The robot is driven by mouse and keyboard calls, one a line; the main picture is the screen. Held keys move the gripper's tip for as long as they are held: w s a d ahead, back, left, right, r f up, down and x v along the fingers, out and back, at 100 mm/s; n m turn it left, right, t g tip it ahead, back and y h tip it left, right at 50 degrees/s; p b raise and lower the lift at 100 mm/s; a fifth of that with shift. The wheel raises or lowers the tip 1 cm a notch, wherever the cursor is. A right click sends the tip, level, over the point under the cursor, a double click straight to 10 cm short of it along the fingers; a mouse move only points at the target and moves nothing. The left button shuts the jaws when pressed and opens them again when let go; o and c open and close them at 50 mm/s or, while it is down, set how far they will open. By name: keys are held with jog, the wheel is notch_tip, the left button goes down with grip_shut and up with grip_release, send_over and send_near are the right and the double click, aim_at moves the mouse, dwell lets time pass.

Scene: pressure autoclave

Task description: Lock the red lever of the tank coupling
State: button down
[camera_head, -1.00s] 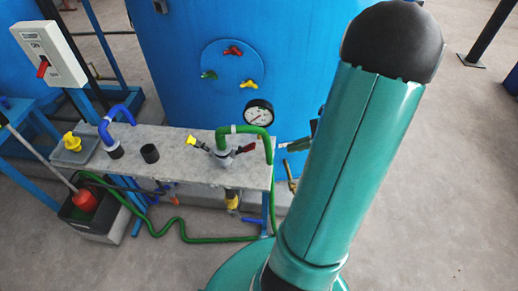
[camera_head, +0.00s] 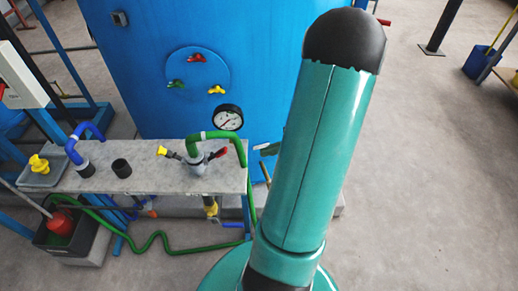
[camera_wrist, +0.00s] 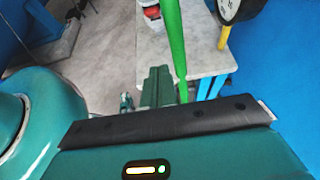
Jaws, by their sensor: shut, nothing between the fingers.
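The tank coupling (camera_head: 195,162) stands on the grey bench top, at the end of a green hose. Its red lever (camera_head: 217,154) sticks out to the right and its yellow lever (camera_head: 168,152) to the left. In the wrist view a small red part (camera_wrist: 151,12) shows at the top edge, probably the red lever; its exact pose is unclear. My gripper (camera_wrist: 158,82) is shut and empty, seen near the bench's edge and apart from the coupling. In the head view my arm hides most of it; only a green bit shows right of the bench.
The green hose (camera_wrist: 172,40) rises close in front of my gripper. A pressure gauge (camera_head: 229,118) is beside it, before the blue tank (camera_head: 130,50). The grey bench (camera_head: 130,184) also bears a blue hose (camera_head: 86,135) and a black socket (camera_head: 121,168). Open floor lies right.

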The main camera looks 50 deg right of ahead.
aim_at(219, 152)
jog(key=x, duration=0.8)
jog(key=shift+w+a, duration=0.15)
jog(key=r, duration=0.1)
jog(key=w+a+r, duration=0.1)
jog(key=w+r, duration=0.1)
jog(key=shift+a, duration=0.25)
